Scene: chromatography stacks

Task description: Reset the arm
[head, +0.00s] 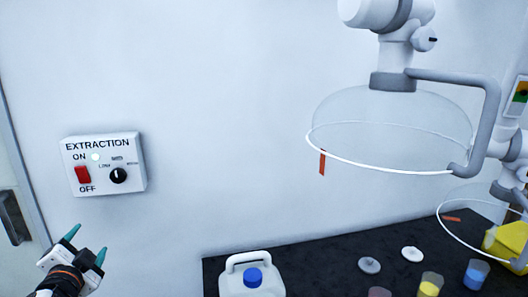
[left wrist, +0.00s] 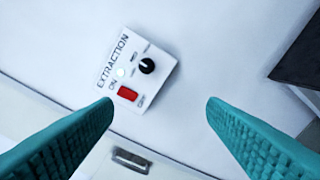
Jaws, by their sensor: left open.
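My left gripper (head: 87,246) is at the lower left of the head view, below the wall-mounted extraction control box (head: 105,163). Its two teal fingers are apart with nothing between them; they also show in the left wrist view (left wrist: 160,108). The box is white with a red rocker switch (head: 83,174), a black knob (head: 118,175) and a small pale light by ON. In the left wrist view the box (left wrist: 150,62) appears tilted, ahead of the fingers and apart from them. My right gripper is in neither view.
A clear extraction hood (head: 390,125) hangs at the upper right, with a second one lower right. The black bench (head: 325,262) holds a white blue-capped jug (head: 252,283), two pale lids, several coloured cups and a yellow object. A door edge with handle (head: 14,218) is at far left.

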